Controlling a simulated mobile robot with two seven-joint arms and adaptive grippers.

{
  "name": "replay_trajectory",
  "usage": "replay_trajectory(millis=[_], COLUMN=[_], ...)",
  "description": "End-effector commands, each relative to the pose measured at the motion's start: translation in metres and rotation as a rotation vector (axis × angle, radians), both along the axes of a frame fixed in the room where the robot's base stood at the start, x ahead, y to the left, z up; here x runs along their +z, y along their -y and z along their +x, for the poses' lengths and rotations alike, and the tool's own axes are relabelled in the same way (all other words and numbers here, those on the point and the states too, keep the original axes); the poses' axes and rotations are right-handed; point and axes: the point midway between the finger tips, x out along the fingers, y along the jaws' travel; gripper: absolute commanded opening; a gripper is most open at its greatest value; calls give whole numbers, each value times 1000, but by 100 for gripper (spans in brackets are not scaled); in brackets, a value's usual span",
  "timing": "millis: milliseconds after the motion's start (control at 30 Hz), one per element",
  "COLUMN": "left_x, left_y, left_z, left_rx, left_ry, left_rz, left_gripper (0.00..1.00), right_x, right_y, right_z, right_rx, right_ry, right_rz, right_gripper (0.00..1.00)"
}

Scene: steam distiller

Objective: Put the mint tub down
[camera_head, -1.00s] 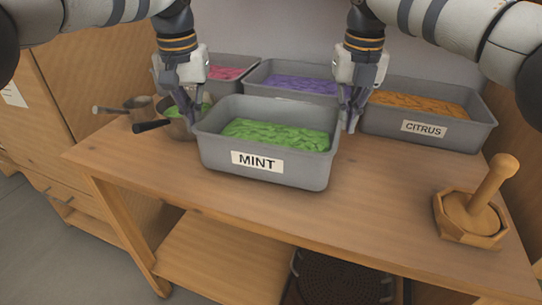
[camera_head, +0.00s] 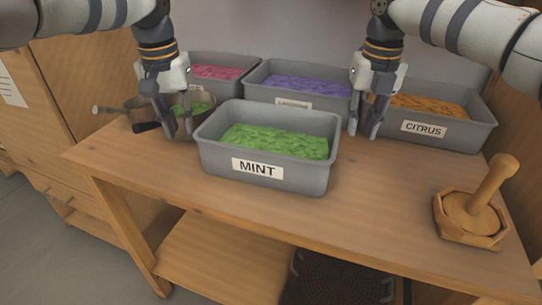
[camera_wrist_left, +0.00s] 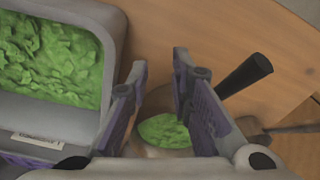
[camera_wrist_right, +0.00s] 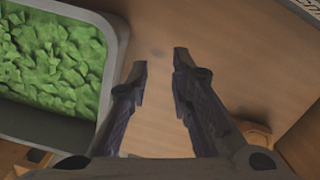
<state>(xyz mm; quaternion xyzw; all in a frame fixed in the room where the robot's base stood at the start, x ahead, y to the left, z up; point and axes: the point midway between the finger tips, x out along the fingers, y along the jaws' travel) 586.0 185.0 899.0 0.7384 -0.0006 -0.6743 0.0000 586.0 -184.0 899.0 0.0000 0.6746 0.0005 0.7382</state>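The mint tub (camera_head: 268,172) is a grey tub with a white MINT label and green leaves inside. It sits upright on the wooden table. It also shows at the left of the left wrist view (camera_wrist_left: 112,25) and of the right wrist view (camera_wrist_right: 112,40). My left gripper (camera_head: 178,136) is just left of the tub, apart from it, with its fingers parted and nothing between them. My right gripper (camera_head: 362,134) is right of the tub, also apart from it, fingers parted and empty.
A pot (camera_wrist_left: 155,130) with green leaves and a dark handle (camera_wrist_left: 245,75) lies below my left gripper. Behind stand a pink-filled tub (camera_head: 225,62), a lavender tub (camera_head: 262,92) and a citrus tub (camera_head: 462,138). The table's front is clear.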

Motion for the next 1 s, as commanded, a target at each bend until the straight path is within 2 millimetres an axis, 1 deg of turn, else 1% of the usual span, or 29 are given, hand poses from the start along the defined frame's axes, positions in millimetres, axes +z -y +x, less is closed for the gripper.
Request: replay_trajectory(millis=[333, 433, 467, 567, 700, 800, 1000], left_x=[0, 5, 9, 33, 77, 101, 116], left_y=[0, 0, 0, 0, 0, 0, 0], left_z=[0, 0, 0, -2, -6, -8, -10], left_rx=[1, 1, 1, 2, 2, 2, 2], left_ry=[0, 2, 2, 6, 7, 5, 1], left_rz=[1, 1, 1, 2, 2, 1, 1], left_gripper=[20, 20, 20, 20, 20, 20, 20], right_x=[0, 0, 0, 0, 0, 0, 0], right_y=[1, 1, 1, 1, 1, 1, 1], right_z=[0, 0, 0, 0, 0, 0, 0], right_rx=[-2, -2, -2, -2, -2, -2, -2], right_ry=[0, 0, 0, 0, 0, 0, 0], right_rz=[-1, -1, -1, -1, -1, -1, -1], right_gripper=[20, 20, 20, 20, 20, 20, 20])
